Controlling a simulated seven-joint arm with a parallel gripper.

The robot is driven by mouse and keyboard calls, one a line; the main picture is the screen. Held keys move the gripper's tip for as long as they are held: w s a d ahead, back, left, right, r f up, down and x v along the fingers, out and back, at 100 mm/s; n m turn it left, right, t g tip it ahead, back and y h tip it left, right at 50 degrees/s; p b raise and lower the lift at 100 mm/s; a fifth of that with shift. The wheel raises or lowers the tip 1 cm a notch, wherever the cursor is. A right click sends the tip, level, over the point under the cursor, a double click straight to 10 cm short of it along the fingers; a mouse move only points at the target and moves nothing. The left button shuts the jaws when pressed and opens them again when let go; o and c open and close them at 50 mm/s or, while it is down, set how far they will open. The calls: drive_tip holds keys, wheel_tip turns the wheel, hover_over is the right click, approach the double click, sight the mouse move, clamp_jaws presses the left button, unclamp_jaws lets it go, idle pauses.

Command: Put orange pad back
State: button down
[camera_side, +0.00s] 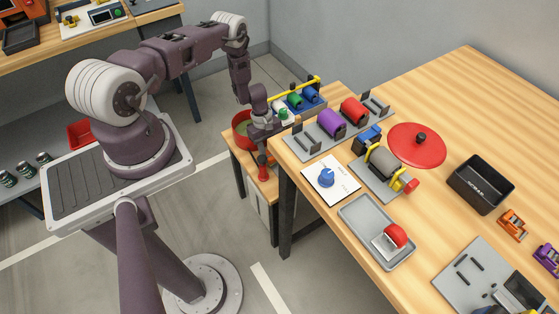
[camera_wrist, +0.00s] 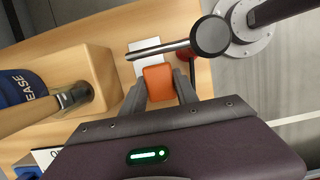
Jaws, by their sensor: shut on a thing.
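My gripper (camera_wrist: 162,90) is shut on the orange pad (camera_wrist: 157,76), which sits between its two fingers in the wrist view. A white card or plate (camera_wrist: 147,52) shows just beyond the pad on the wooden top; I cannot tell whether the pad touches it. In the side view my gripper (camera_side: 264,134) is low over the small wooden table (camera_side: 240,154) at the left of the large bench. The pad cannot be made out in that view.
A wooden block (camera_wrist: 92,72) and a blue grease container (camera_wrist: 18,92) are left.

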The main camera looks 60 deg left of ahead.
drive_tip(key=shift+d+f, duration=0.15)
drive_tip(key=shift+f, duration=0.15)
drive_tip(key=d, duration=0.1)
drive_tip(key=w+d, duration=0.1)
drive_tip(key=d, duration=0.1)
drive_tip(key=shift+w+d+f, duration=0.2)
drive_tip(key=shift+w+d, duration=0.1)
drive_tip(key=shift+a+f, duration=0.1)
drive_tip(key=shift+f, duration=0.2)
drive_tip(key=c, duration=0.9)
unclamp_jaws()
drive_tip(key=shift+f, duration=0.1)
drive_tip(key=shift+c, duration=0.2)
drive_tip(key=v, duration=1.2)
drive_tip(key=shift+w, duration=0.35)
